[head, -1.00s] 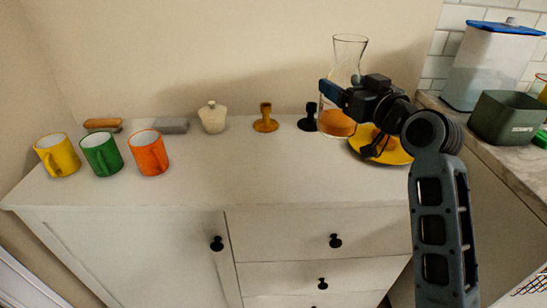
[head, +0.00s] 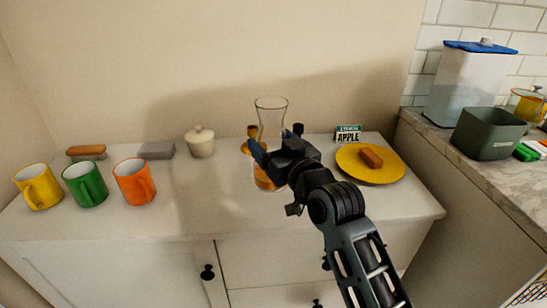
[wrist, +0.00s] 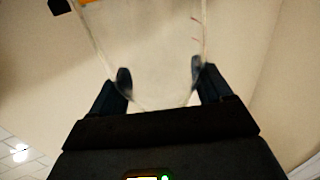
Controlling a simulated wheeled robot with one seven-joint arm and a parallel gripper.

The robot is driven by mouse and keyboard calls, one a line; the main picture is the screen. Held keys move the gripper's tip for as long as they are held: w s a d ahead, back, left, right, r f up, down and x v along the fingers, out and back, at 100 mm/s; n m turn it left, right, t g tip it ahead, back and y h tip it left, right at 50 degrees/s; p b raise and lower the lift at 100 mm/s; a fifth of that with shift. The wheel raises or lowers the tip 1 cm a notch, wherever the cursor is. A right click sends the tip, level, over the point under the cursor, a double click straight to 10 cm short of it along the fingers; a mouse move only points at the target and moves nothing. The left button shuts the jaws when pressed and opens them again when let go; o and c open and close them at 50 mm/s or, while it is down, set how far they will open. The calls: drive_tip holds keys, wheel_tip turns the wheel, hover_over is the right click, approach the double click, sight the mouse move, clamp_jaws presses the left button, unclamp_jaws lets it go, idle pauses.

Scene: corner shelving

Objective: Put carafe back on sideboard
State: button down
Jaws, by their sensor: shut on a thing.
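The glass carafe (head: 270,118) is clear, with a flared rim and amber liquid at its bottom. It is upright over the white sideboard (head: 205,225), around the middle of its top. My gripper (head: 258,155) is shut on the carafe. In the wrist view, my gripper's fingers (wrist: 160,78) stand on both sides of the clear glass (wrist: 150,45). My gripper hides part of the carafe's body and base, so I cannot tell whether it touches the top.
Orange (head: 134,182), green (head: 86,184) and yellow (head: 38,187) mugs stand at left. A lidded white jar (head: 200,142) is left of the carafe. A yellow plate (head: 352,170) with a brown block (head: 372,157) and an apple sign (head: 348,134) are right.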

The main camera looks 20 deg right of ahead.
drive_tip(key=shift+f, duration=1.9)
unclamp_jaws()
drive_tip(key=shift+f, duration=0.2)
drive_tip(key=shift+r, duration=0.1)
drive_tip(key=s+b, duration=0.1)
drive_tip(key=s, duration=1.1)
drive_tip(key=shift+d, duration=0.45)
